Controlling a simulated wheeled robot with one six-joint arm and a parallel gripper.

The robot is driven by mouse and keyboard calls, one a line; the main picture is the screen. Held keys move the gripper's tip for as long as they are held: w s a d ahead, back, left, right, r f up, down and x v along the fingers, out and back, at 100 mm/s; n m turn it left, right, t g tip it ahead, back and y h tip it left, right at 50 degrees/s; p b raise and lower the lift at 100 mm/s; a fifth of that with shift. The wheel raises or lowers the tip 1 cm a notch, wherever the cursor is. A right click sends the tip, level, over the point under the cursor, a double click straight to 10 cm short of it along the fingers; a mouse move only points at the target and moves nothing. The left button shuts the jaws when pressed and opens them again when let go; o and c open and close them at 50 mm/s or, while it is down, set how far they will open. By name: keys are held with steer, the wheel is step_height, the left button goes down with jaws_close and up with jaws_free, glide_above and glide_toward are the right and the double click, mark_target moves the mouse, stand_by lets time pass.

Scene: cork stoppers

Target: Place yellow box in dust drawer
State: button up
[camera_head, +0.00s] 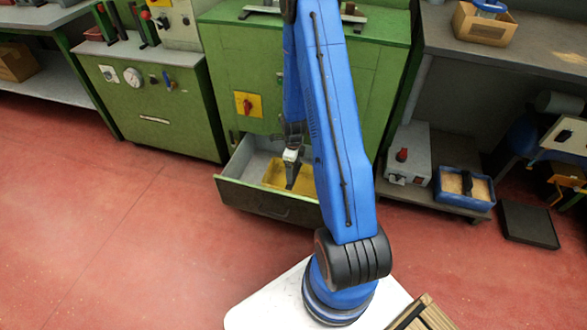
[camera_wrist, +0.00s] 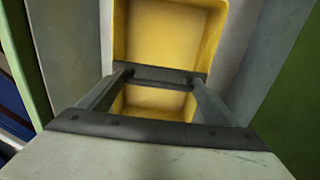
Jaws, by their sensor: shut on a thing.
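The yellow box (camera_wrist: 165,35) is an open-topped tray seen from above in the wrist view, between grey drawer walls. In the head view the yellow box (camera_head: 276,175) shows inside the open dust drawer (camera_head: 235,194), partly hidden by my arm. The drawer is pulled out from the green cabinet (camera_head: 265,72). My gripper (camera_head: 290,184) is down in the drawer at the box. In the wrist view my gripper (camera_wrist: 160,78) has its jaws shut on the box. Whether the box touches the drawer floor cannot be told.
A yellow panel with a red switch (camera_head: 248,104) is on the cabinet front above the drawer. On the right, a grey box with a red knob (camera_head: 408,153) and a blue bin (camera_head: 465,186) stand on a low shelf. The red floor (camera_head: 120,240) at left is clear.

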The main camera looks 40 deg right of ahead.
steer(key=shift+f, duration=0.3)
steer(key=o, duration=1.5)
steer(key=shift+r, duration=0.1)
steer(key=s+a+r+n+t, duration=0.1)
steer(key=a+r+n, duration=0.25)
steer(key=r, duration=1.05)
steer(key=s+a+r+n, duration=0.2)
steer(key=r+n, duration=0.2)
steer(key=r, duration=0.9)
steer(key=s+a+r+n+t, duration=0.1)
steer(key=s+a+r+n, duration=0.5)
steer(key=r, duration=0.3)
steer(key=s+a+r+n+t, duration=0.1)
steer(key=s+a+r+n, duration=0.3)
steer(key=s+r+n, duration=0.35)
steer(key=s+a+r+n, duration=0.1)
steer(key=s+n, duration=0.1)
steer(key=s, duration=0.1)
steer(key=s+a+r+n+t, duration=0.1)
steer(key=s+r+n, duration=0.1)
steer(key=s+n, duration=0.1)
steer(key=s+a+r+n, duration=0.1)
steer(key=s+n, duration=0.1)
steer(key=s, duration=0.3)
steer(key=shift+s+a+r+t, duration=0.25)
steer(key=shift+a+r+t, duration=0.05)
steer(key=shift+t, duration=0.1)
